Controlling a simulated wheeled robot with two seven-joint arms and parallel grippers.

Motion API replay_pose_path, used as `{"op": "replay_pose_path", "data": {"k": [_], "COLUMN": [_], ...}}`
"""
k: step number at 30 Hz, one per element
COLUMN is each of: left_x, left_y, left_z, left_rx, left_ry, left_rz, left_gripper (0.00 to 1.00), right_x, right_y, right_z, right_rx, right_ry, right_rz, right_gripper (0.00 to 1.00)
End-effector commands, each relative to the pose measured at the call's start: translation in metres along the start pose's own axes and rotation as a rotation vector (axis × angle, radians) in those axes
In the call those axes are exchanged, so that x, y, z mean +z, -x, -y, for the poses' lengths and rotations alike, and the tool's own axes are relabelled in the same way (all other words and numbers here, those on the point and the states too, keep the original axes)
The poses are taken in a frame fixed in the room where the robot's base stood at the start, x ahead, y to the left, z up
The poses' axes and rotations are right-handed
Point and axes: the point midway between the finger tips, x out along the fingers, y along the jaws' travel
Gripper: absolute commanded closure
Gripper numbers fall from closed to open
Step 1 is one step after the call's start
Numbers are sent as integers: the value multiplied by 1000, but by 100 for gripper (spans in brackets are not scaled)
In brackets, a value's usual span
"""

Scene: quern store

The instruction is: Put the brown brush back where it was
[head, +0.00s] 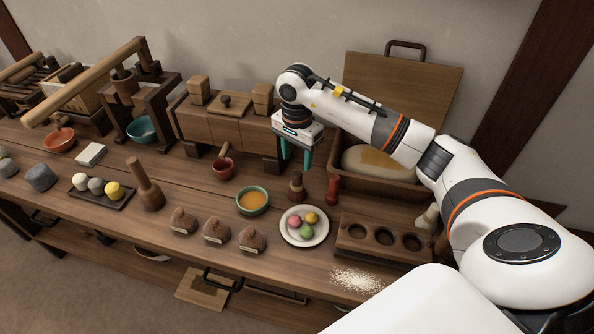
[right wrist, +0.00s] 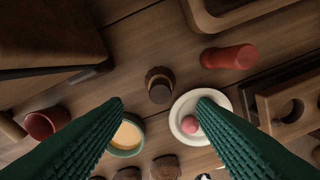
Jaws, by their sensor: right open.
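A small brown brush (head: 297,187), with a rounded dark top, stands upright on the table between the orange bowl and a red piece. In the right wrist view the brown brush (right wrist: 160,86) shows from above, just beyond the gap between my fingertips. My right gripper (head: 297,160) is open and empty, pointing down above the brush and apart from it. Its two teal fingers are spread wide in the right wrist view (right wrist: 160,103). A wooden block with three round holes (head: 343,243) stands to the right; its holes look empty. My left gripper is not in view.
A plate with small coloured balls (head: 285,233), a teal bowl of orange liquid (head: 252,200) and a red upright piece (head: 333,190) stand close around the brush. A wooden box (head: 400,190) is behind. White grains (head: 356,281) lie near the front edge.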

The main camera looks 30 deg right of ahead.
Motion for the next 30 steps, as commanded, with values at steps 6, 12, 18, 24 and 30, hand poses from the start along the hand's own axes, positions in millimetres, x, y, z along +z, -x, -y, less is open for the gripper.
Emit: {"op": "replay_pose_path", "data": {"k": [6,12,18,24,30], "left_x": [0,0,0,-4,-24], "left_y": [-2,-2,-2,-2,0], "left_z": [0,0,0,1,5], "left_rx": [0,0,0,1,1], "left_ry": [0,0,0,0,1], "left_rz": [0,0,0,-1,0], "left_gripper": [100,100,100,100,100], "right_x": [0,0,-1,-58,-217], "right_y": [28,34,33,12,24], "right_z": [0,0,0,-15,-21], "right_rx": [0,-1,0,110,340], "right_ry": [1,0,1,6,-168], "right_rz": [1,0,-3,-192,-840], "right_gripper": [48,48,48,48,48]}}
